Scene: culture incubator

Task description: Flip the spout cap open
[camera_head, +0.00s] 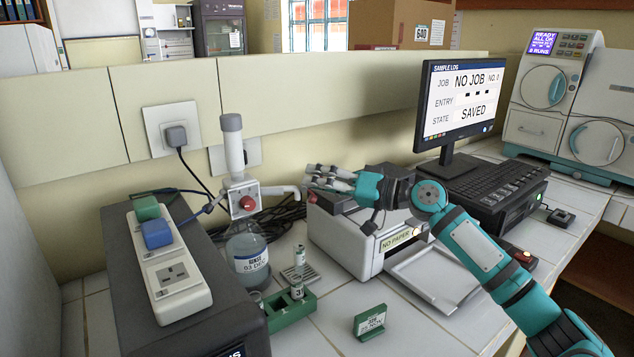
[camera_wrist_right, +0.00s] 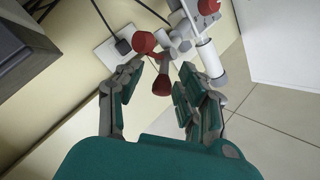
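The bottle-top dispenser (camera_head: 241,190) has a white body, a grey-topped plunger and a red knob, and sits on a clear bottle (camera_head: 248,258). Its spout (camera_head: 285,190) points right, and a small red part, seemingly the spout cap (camera_head: 311,197), shows at its tip. My right gripper (camera_head: 318,181) is beside the spout tip, coming from the right. In the right wrist view its fingers (camera_wrist_right: 161,70) are apart, with a red piece (camera_wrist_right: 161,86) between them. I cannot tell whether either finger touches it. My left gripper is not in view.
A green rack (camera_head: 290,312) with vials stands in front of the bottle. A printer (camera_head: 370,240) is under my right gripper. A dark box with a power strip (camera_head: 170,270) is at left. A green sign (camera_head: 370,322) stands at the front; the counter around it is clear.

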